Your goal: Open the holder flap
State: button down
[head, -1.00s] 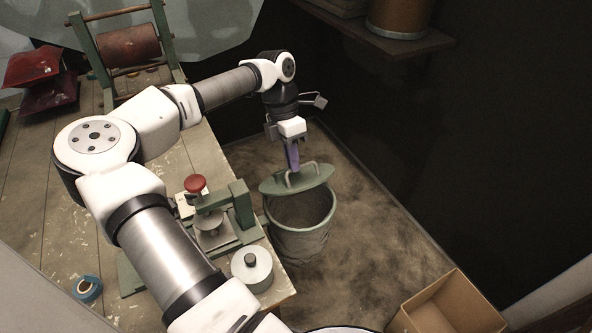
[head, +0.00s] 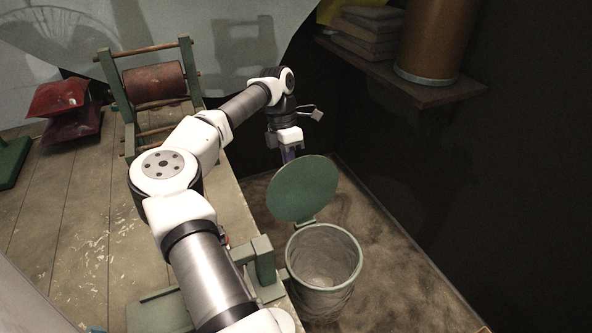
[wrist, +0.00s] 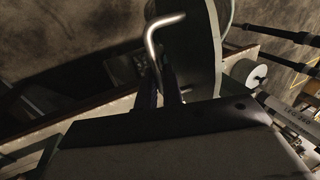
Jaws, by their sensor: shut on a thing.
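The green round flap (head: 303,190) stands tilted up on its hinge at the back rim of the grey bin (head: 325,262), whose mouth is uncovered. My gripper (head: 289,153) is behind the flap, so its fingertips are hidden in the head view. In the wrist view, the flap's underlying disc (wrist: 205,50) is seen edge-on and dark. Its bent metal handle (wrist: 158,32) runs down between the fingers of my gripper (wrist: 161,85), which are shut on it.
The wooden table (head: 95,235) lies left of the bin, with a green stand (head: 262,262) at its edge. A frame with a red roller (head: 155,82) stands at the back. A shelf (head: 420,90) bearing a brown drum (head: 437,40) juts out at the upper right.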

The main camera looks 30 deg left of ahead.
jog(key=a, duration=0.1)
jog(key=w+a+f, duration=0.1)
jog(key=a+f, duration=0.1)
jog(key=shift+w+f, duration=0.2)
jog(key=shift+w, duration=0.1)
jog(key=shift+a, duration=0.1)
dwell(0.3)
jog(key=c, duration=1.6)
grip_release()
jog(key=shift+o, duration=0.7)
jog(key=shift+w+a+f, duration=0.3)
jog(key=shift+f, duration=0.05)
jog(key=shift+d+r, duration=0.1)
jog(key=shift+r, duration=0.1)
jog(key=shift+c, duration=0.4)
jog(key=shift+r, duration=0.1)
jog(key=p+v, duration=0.4)
jog(key=v, duration=0.9)
jog(key=shift+d+r+p, duration=0.15)
jog(key=shift+r+p, duration=0.25)
